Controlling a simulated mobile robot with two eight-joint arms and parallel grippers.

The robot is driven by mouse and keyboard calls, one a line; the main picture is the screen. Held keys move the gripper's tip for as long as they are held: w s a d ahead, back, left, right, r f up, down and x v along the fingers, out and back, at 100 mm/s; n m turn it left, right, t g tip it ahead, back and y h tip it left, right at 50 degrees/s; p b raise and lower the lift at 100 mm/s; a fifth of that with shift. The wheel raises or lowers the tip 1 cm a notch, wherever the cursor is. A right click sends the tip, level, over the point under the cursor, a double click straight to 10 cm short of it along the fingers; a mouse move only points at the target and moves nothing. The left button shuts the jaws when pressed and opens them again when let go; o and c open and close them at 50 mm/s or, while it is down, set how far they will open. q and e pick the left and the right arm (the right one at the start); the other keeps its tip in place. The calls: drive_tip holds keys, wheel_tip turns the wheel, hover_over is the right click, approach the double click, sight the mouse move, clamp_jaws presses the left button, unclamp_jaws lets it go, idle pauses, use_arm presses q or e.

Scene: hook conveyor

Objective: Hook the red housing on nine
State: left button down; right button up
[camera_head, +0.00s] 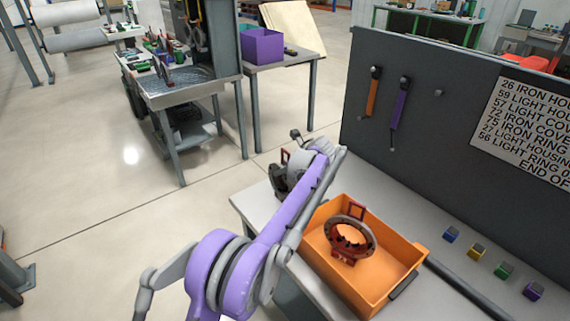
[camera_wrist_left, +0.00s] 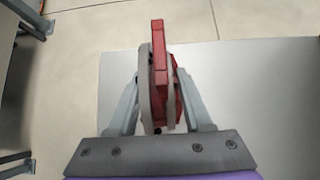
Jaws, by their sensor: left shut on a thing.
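My left gripper (camera_head: 284,172) is at the end of the purple and grey arm, above the far left corner of the worktable. It is shut on a red housing (camera_head: 285,156), which my wrist and fingers partly cover in the head view. In the left wrist view the red housing (camera_wrist_left: 160,70) is edge-on between the two grey fingers of the left gripper (camera_wrist_left: 161,85). A similar dark red part (camera_head: 350,237), a ring with a rectangular loop on top, is in the orange bin (camera_head: 395,297). I see no numbered hook. My right gripper is not in view.
The worktable (camera_head: 408,200) carries several small coloured blocks (camera_head: 450,234) at the right. A dark panel (camera_head: 430,130) with hanging tools and a printed list (camera_head: 525,125) stands behind it. A cluttered bench (camera_head: 190,92) and a purple bin (camera_head: 262,47) are farther back, beyond open floor.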

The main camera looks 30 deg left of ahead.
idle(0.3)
use_arm(q)
drive_tip(key=shift+c, duration=1.6)
unclamp_jaws()
drive_tip(key=shift+f, duration=0.1)
drive_tip(key=v, duration=1.1)
